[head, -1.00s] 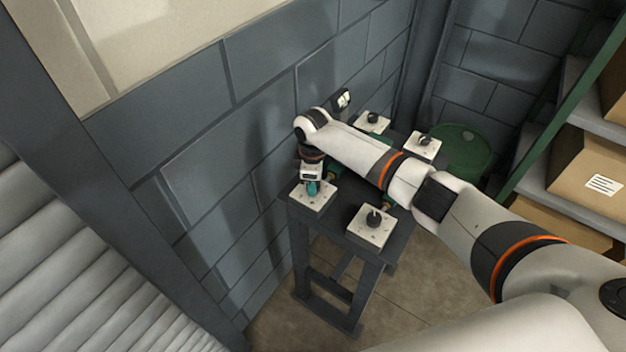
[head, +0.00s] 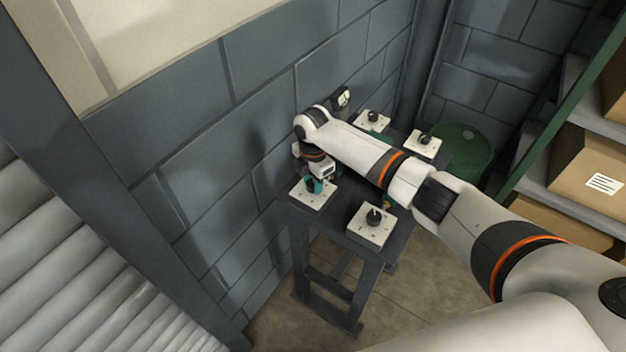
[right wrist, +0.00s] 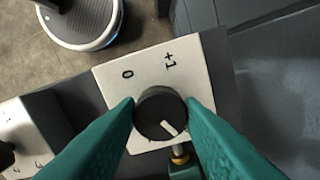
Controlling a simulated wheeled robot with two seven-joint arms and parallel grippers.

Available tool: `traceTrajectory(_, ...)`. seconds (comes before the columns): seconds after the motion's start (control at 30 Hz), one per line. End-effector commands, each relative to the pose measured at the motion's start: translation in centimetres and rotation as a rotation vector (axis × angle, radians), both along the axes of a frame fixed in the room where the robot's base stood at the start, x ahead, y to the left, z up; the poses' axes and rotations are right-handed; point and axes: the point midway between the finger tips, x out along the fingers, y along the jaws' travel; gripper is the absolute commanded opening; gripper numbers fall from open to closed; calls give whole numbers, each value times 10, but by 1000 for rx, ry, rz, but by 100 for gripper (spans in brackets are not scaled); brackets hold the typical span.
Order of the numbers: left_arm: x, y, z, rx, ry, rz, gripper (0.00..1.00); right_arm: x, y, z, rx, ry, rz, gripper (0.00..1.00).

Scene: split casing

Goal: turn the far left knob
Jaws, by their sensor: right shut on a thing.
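Several white plates with black knobs sit on a dark stand (head: 345,232). My right gripper (head: 314,186) is at the front left plate (head: 325,201) in the head view, its teal fingers pointing down. In the right wrist view the fingers are shut on that plate's black knob (right wrist: 160,112), one on each side. The knob's white mark points to the lower right, away from the printed "0" and "+1". Other knobs stand at the front right (head: 374,217), back left (head: 373,117) and back right (head: 424,139), untouched. My left gripper is out of view.
A grey block wall (head: 240,130) runs close along the stand's left side. A green barrel (head: 465,150) stands behind it at right, near a shelf with cardboard boxes (head: 590,175). My right arm crosses above the stand, hiding its middle.

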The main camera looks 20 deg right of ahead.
Motion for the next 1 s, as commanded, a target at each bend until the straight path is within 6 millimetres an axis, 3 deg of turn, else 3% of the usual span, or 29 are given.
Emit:
traceTrajectory(0.67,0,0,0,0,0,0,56,2,1,2,2,-5,62,11)
traceTrajectory(0.7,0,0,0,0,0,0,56,2,1,2,2,-5,62,39)
traceTrajectory(0.8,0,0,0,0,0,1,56,1,1,2,1,-4,61,55)
traceTrajectory(1.0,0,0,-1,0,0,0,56,1,0,1,1,-2,60,56)
